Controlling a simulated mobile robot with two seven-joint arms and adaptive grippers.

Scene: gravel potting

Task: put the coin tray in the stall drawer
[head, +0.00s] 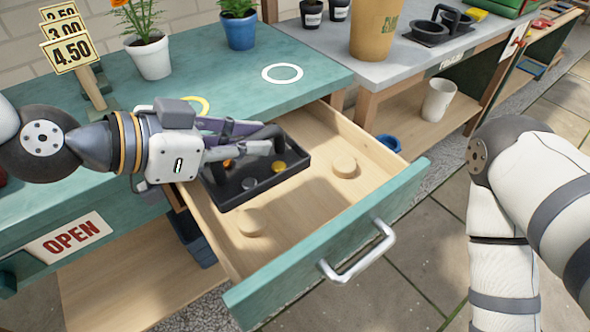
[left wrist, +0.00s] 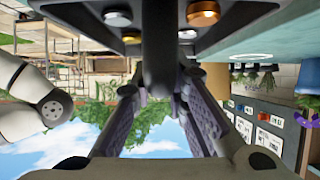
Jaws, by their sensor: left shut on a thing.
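The coin tray (head: 272,186) is dark and shallow, with a few silver, gold and copper coins. In the head view it is over the back left part of the open stall drawer (head: 300,262); whether it rests on the drawer floor I cannot tell. My left gripper (head: 270,143) comes in from the left and is shut on the tray's dark handle. The left wrist view shows the handle (left wrist: 159,45) between the fingers. The drawer has a pale wood inside, two round wooden knobs and a teal front with a metal handle. My right gripper is out of view.
Price signs (head: 69,45), a potted orange flower (head: 149,55) and a blue pot (head: 238,30) stand on the teal counter. A white ring (head: 282,72) and a partly hidden yellow ring (head: 198,106) mark its top. My right arm is at the right, clear of the drawer.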

